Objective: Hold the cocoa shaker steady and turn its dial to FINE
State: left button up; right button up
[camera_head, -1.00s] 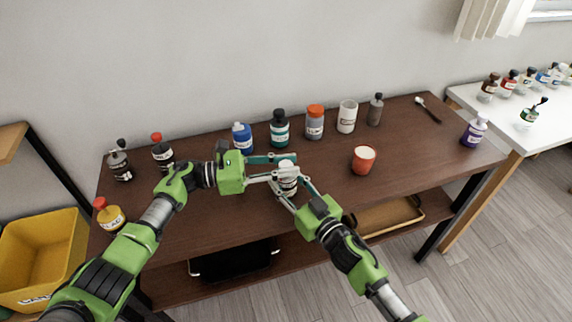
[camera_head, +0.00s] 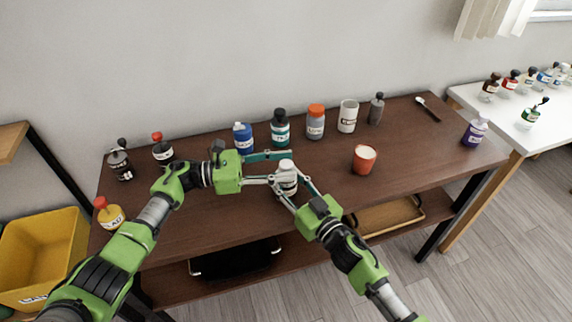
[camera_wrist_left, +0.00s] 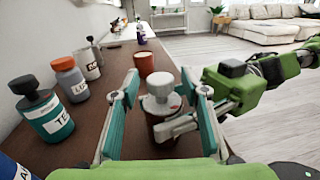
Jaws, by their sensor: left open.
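The cocoa shaker (camera_head: 287,181) stands upright on the dark wooden table near its front edge. In the left wrist view its pale round top (camera_wrist_left: 160,88) has a small red mark; its body looks brown. My left gripper (camera_head: 281,167) comes from the left and is open, its fingers on either side of the shaker's top with gaps. My right gripper (camera_head: 290,190) comes from the front right, its fingers closed around the shaker's body. They also show beside the shaker in the left wrist view (camera_wrist_left: 183,115). The dial's lettering is too small to read.
An orange-red cup (camera_head: 364,162) stands right of the shaker. Behind are a blue bottle (camera_head: 243,140), a teal bottle (camera_head: 280,132), an orange-capped jar (camera_head: 315,124) and a white canister (camera_head: 347,118). A purple bottle (camera_head: 474,133) stands at the right end.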

pick_arm(q)
jog(key=s+a, duration=0.1)
jog(key=a, duration=1)
jog(key=shift+s, duration=0.35)
pick_arm(e)
jog(key=o, duration=1.3)
jog(key=shift+d, duration=0.1)
